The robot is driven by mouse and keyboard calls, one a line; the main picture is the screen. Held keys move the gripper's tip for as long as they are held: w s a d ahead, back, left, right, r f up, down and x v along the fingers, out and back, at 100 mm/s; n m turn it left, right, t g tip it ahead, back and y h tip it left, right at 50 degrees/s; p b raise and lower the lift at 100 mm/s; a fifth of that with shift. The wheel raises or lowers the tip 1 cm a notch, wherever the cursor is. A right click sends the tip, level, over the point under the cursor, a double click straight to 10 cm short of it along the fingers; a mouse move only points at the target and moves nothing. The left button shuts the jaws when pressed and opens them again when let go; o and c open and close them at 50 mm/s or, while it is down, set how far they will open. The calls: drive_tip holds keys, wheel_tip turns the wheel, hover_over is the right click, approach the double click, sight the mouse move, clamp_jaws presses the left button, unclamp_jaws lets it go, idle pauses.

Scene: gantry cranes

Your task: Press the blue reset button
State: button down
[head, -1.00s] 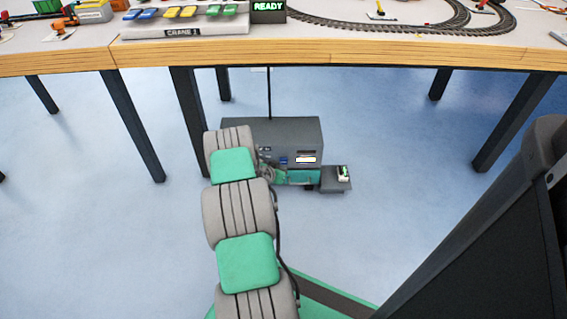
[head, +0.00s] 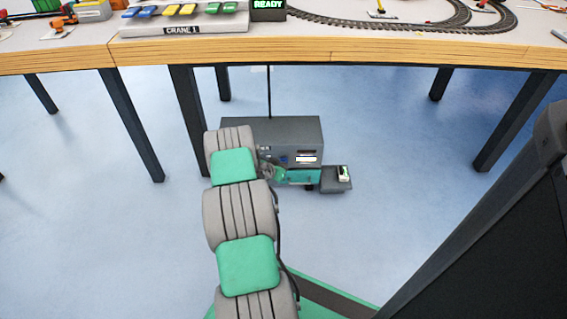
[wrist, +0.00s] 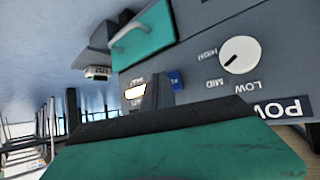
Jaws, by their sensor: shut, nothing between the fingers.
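The blue reset button (head: 284,160) is on the front of a dark grey power box (head: 240,132) under the table. In the wrist view it is a small blue patch (wrist: 176,79), partly hidden at its near side. My gripper (wrist: 164,92) reaches toward the box front, its dark shut fingers close beside the button in the picture. I cannot tell whether they touch it. Nothing is held. In the head view my arm and wrist partly cover the left of the box front.
A white lit label or display (wrist: 136,91) sits beside the button. A dial (wrist: 239,55) marked LOW, MID, HIGH is on the same panel. A teal panel with a handle (wrist: 143,30) is nearby. A small grey unit (head: 336,184) stands right of the box. Table legs (head: 190,120) rise close by.

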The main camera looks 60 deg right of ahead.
drive_tip(key=shift+w+d, duration=0.1)
drive_tip(key=shift+d, duration=0.15)
idle(0.4)
drive_tip(key=shift+a, duration=0.1)
drive_tip(key=shift+s+a, duration=0.35)
drive_tip(key=shift+a, duration=0.25)
drive_tip(key=shift+a, duration=0.1)
drive_tip(key=shift+s+a+p, duration=0.4)
drive_tip(key=shift+a, duration=0.3)
drive_tip(key=shift+s+a+p, duration=0.35)
drive_tip(key=shift+a+p, duration=0.05)
drive_tip(key=shift+a, duration=0.35)
drive_tip(key=shift+s+a+p, duration=0.4)
drive_tip(key=shift+a, duration=0.3)
